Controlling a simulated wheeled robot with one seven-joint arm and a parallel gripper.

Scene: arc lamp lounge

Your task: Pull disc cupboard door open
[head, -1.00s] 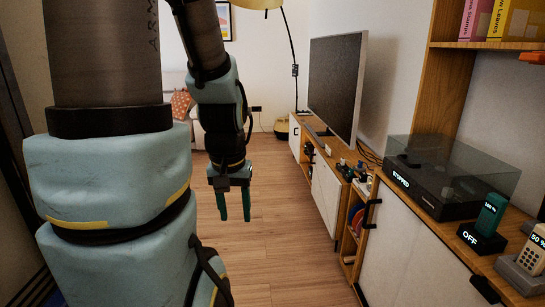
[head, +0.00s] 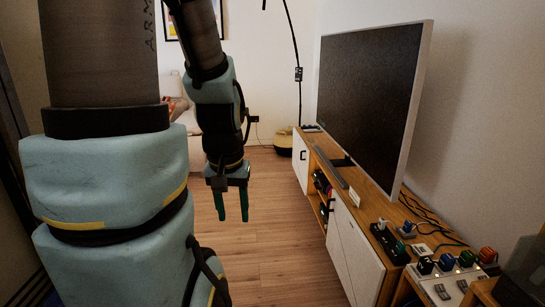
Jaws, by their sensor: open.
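My gripper (head: 232,206) hangs over the wooden floor left of the low TV cabinet. Its two green fingers point down, apart and empty. The cabinet has a near white door (head: 352,256) with a black handle (head: 331,201) at its upper far edge. Another white door (head: 300,160) with a small dark handle is at the far end. Both doors look shut. I cannot tell which one is the disc cupboard door. The gripper is clear of both doors, with floor between.
A large TV (head: 375,105) stands on the cabinet. Game controllers, cables and a panel of coloured knobs (head: 448,264) are at the near right. A dark transparent cover (head: 525,270) is at the right edge. The floor (head: 270,240) beside the cabinet is clear.

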